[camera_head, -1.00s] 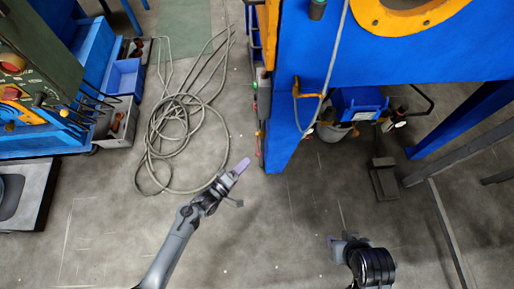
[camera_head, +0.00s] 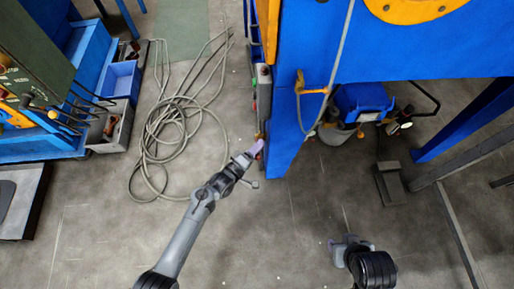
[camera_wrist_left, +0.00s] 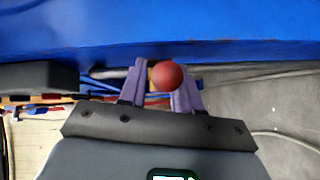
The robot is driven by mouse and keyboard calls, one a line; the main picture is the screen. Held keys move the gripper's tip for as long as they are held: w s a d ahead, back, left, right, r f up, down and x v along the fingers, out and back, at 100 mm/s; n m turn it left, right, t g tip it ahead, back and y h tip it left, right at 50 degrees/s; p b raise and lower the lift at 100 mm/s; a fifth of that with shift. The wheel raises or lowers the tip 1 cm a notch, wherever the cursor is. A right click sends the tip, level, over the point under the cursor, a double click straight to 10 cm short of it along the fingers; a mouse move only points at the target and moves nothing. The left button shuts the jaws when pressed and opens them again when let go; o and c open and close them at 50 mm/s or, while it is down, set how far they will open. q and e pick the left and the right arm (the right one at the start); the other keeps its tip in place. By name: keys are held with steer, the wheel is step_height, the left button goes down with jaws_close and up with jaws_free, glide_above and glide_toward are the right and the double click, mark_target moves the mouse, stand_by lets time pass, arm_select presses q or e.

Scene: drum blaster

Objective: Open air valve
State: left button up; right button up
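My left gripper (camera_head: 257,148) is beside the blue machine leg (camera_head: 283,150), by the fittings on the leg's left face. In the left wrist view, its two purple fingers (camera_wrist_left: 160,95) stand apart. A round red knob (camera_wrist_left: 166,75) shows between and just beyond the fingertips; I cannot tell if they touch it. It may be the air valve's handle; the valve body is not clear. My right gripper (camera_head: 334,246) is low at the right in the head view, away from the machine; its finger opening is not clear.
A coiled grey hose (camera_head: 172,125) lies on the floor left of my left arm. A yellow fitting with a hose (camera_head: 305,88) is on the blue machine's front. A blue-topped vacuum-like unit (camera_head: 360,103) stands under it. A grey pedal (camera_head: 390,183) is on the floor.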

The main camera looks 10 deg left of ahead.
arm_select(q)
steer(key=shift+s, duration=0.15)
jaws_close()
steer(key=f+m+t+h, duration=0.1)
steer(key=m, duration=0.1)
steer(key=w+f+m+t+h, duration=0.1)
steer(key=m, duration=0.1)
steer(key=shift+f+t+h, duration=0.25)
steer(key=shift+t+h, duration=0.05)
steer(key=shift+t, duration=0.1)
steer(key=shift+m, duration=0.3)
jaws_free()
